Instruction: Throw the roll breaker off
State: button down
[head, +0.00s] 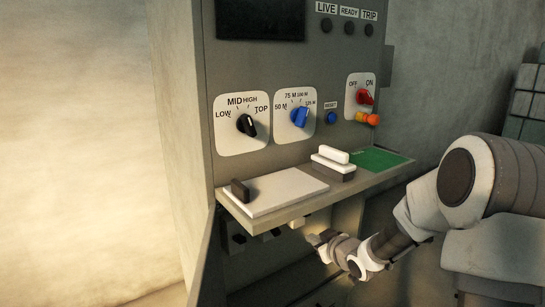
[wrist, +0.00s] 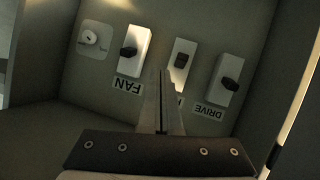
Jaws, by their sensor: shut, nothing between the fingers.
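In the wrist view three breakers sit in a row on the panel, their labels upside down. The left one is labelled FAN (wrist: 130,52) and the right one DRIVE (wrist: 230,82). The label of the middle breaker (wrist: 182,60) is mostly hidden behind my fingers, so I cannot read it as ROLL. Each breaker has a dark handle on a pale plate. My gripper (wrist: 164,75) is shut and empty, its tips in front of the panel between FAN and the middle breaker. In the head view my gripper (head: 315,239) is below the shelf.
A shelf (head: 300,208) juts out above my gripper, with a white sliding block (head: 333,157) on it. Above are a black knob (head: 246,125), a blue knob (head: 300,118) and a red switch (head: 365,97). A round key-like fitting (wrist: 92,39) is beside FAN.

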jog(key=s+d+r+m+g+h, duration=0.1)
jog(key=s+d+r+m+h, duration=0.15)
jog(key=s+r, duration=0.4)
jog(key=s+d+r+m+g+h, duration=0.1)
jog(key=s+d+r+g+h, duration=0.15)
jog(key=s+r, duration=0.35)
jog(key=s+a+r+m+g, duration=0.1)
jog(key=s+m+g, duration=0.1)
jog(key=s, duration=1)
jog(key=s+a+m+g, duration=0.1)
jog(key=s+a+m, duration=0.1)
jog(key=s, duration=1)
notch_tip(320, 180, up, 22)
jog(key=p, duration=2.2)
jog(key=shift+s+d, duration=0.2)
jog(key=shift+d, duration=0.05)
jog(key=shift+n, duration=0.25)
